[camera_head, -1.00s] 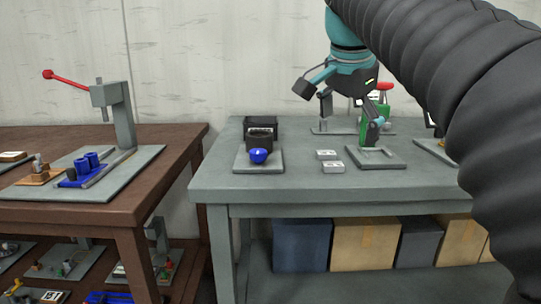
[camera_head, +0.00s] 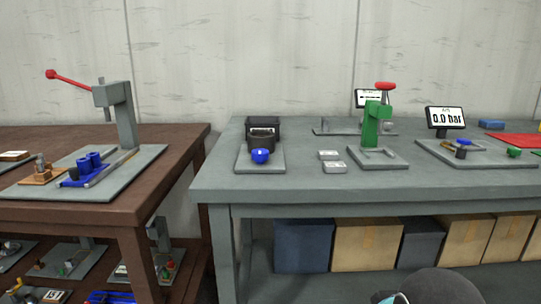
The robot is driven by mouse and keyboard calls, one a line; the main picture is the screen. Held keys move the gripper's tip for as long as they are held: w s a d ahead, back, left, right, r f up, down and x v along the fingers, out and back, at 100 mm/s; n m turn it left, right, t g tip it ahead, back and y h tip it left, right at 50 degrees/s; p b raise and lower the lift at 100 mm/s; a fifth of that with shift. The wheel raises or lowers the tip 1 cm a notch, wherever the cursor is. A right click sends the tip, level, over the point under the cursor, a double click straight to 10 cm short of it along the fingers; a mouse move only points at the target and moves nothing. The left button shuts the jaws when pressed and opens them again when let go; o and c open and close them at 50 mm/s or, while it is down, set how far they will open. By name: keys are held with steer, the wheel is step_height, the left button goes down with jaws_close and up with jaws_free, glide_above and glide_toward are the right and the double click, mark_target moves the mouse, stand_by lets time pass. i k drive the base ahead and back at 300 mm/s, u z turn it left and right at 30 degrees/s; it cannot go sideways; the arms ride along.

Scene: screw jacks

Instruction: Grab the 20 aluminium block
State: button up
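Two small light grey metal blocks lie side by side on the grey bench: a rear block (camera_head: 328,155) and a front block (camera_head: 334,167). Each has a dark marking on it, too small to read, so I cannot tell which one is the 20. Both are apart from the fixtures on either side. My gripper is not in view; only a dark rounded part of my arm and a bit of teal show at the bottom edge.
Left of the blocks is a plate with a dark holder and blue knob (camera_head: 260,156). Right of them stands a green press (camera_head: 376,125) with a red top. A pressure display (camera_head: 445,116) reads 0.0 bar. A brown table (camera_head: 140,190) stands left.

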mark_target(330, 167)
steer(key=z, duration=3.2)
steer(key=k, duration=1.4)
steer(key=u, duration=2)
